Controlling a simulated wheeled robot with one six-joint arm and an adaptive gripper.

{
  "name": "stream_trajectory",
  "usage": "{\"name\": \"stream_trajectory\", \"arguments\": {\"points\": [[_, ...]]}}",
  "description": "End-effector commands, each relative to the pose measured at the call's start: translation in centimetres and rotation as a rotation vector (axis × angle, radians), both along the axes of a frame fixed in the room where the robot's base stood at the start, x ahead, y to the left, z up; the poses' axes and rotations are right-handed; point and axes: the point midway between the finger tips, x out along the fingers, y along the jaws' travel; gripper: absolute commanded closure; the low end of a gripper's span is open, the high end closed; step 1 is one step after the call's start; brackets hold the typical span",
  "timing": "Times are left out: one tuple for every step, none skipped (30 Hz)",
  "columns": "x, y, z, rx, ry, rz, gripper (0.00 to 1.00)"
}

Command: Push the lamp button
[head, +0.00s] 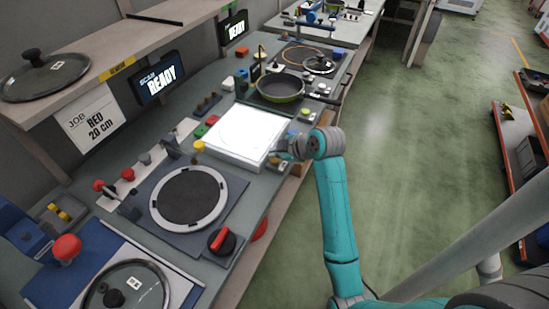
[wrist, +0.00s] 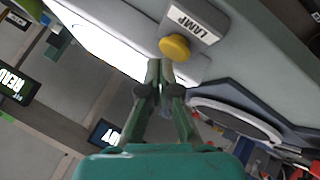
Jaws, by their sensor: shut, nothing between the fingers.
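The lamp button is a round yellow button (wrist: 174,47) next to a grey block marked LAMP (wrist: 193,20), in the wrist view. My gripper (wrist: 160,66) is shut and empty, its fingertips just below the button in that picture. I cannot tell whether they touch it. In the head view my gripper (head: 281,147) is at the right edge of the bright white light panel (head: 236,140). I cannot clearly make out the lamp button there, beside my gripper and wrist. The panel also shows bright in the wrist view (wrist: 100,38).
A plate with a pale ring (head: 154,206) lies in front of the panel, with a red-handled knob (head: 221,241) beside it. A green pan (head: 280,88) stands behind the panel. Another yellow button (head: 198,146) is at the panel's left.

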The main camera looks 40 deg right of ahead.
Motion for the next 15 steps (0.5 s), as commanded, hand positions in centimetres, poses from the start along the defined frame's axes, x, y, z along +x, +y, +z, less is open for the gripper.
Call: {"name": "stream_trajectory", "arguments": {"points": [[-0.02,0.01,-0.21,0.001,0.001,0.0,1.0],[-0.01,0.01,-0.3,0.001,0.0,-0.001,1.0],[-0.01,0.0,-0.43,0.001,0.0,-0.001,1.0],[0.0,0.0,-0.51,0.001,0.0,-0.001,1.0],[-0.01,0.0,-0.57,0.001,0.0,-0.001,1.0],[-0.01,0.0,-0.62,0.0,0.0,0.0,1.0],[0.0,-0.01,-0.64,0.0,0.0,0.0,1.0],[0.0,-0.01,-0.64,0.0,0.0,0.0,1.0],[0.0,-0.01,-0.64,0.0,0.0,0.0,1.0],[0.0,-0.01,-0.64,0.0,0.0,0.0,1.0],[-0.01,-0.01,-0.63,0.0,0.0,0.0,1.0],[-0.01,-0.01,-0.63,0.0,0.0,0.0,1.0],[0.0,-0.01,-0.64,0.0,0.0,0.0,1.0],[-0.01,0.0,-0.64,0.0,0.0,0.0,1.0],[-0.01,0.0,-0.64,0.0,0.0,0.0,1.0]]}}
